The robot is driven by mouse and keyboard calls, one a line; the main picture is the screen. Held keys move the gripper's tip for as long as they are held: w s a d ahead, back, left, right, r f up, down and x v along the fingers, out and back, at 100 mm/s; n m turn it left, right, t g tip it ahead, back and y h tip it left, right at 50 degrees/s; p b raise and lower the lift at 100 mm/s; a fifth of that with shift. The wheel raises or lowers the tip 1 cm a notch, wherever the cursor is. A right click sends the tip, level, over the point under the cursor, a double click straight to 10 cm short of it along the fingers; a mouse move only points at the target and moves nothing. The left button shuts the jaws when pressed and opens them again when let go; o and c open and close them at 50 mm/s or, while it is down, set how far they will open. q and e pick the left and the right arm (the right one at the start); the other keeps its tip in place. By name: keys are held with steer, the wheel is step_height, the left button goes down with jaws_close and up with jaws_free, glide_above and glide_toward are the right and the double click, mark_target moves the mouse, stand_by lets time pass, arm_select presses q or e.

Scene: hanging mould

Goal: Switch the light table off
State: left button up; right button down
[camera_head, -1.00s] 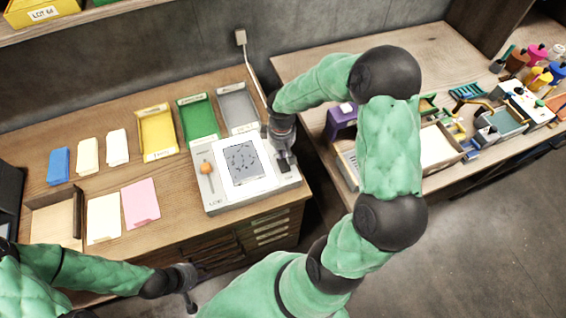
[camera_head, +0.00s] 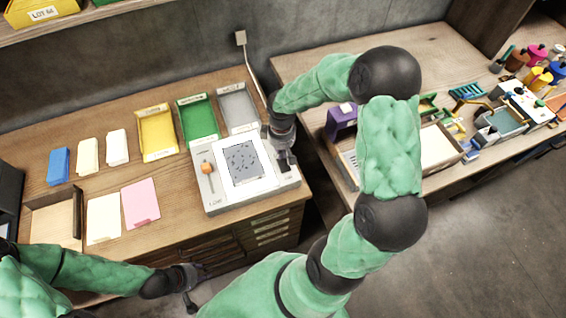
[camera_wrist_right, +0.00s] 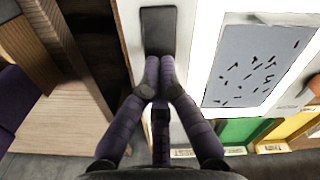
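The light table (camera_head: 214,200) is a pale box on the left bench, with a grey dark-flecked sheet (camera_head: 242,162) inside a bright white border. An orange knob (camera_head: 207,168) on a slider sits at its left side. My right gripper (camera_head: 287,162) is over the table's right side. In the right wrist view its fingers (camera_wrist_right: 160,75) are together, with nothing between them. The tips overlap the near end of a dark rectangular switch (camera_wrist_right: 158,30); I cannot tell whether they touch it. My left gripper (camera_head: 190,290) is low in front of the bench; its fingers are too small to judge.
Yellow (camera_head: 156,133), green (camera_head: 198,118) and grey (camera_head: 237,108) trays stand behind the light table. Cards, including a pink one (camera_head: 140,203), lie to its left. A gap separates this bench from the right bench (camera_head: 300,70), which holds a purple block (camera_head: 341,121) and several tools.

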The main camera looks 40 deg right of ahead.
steer(key=shift+f+b, duration=0.9)
steer(key=shift+f, duration=0.3)
stand_by(0.6)
steer(key=shift+r+p, duration=2.75)
steer(key=shift+r, duration=0.85)
steer(key=shift+f, duration=0.1)
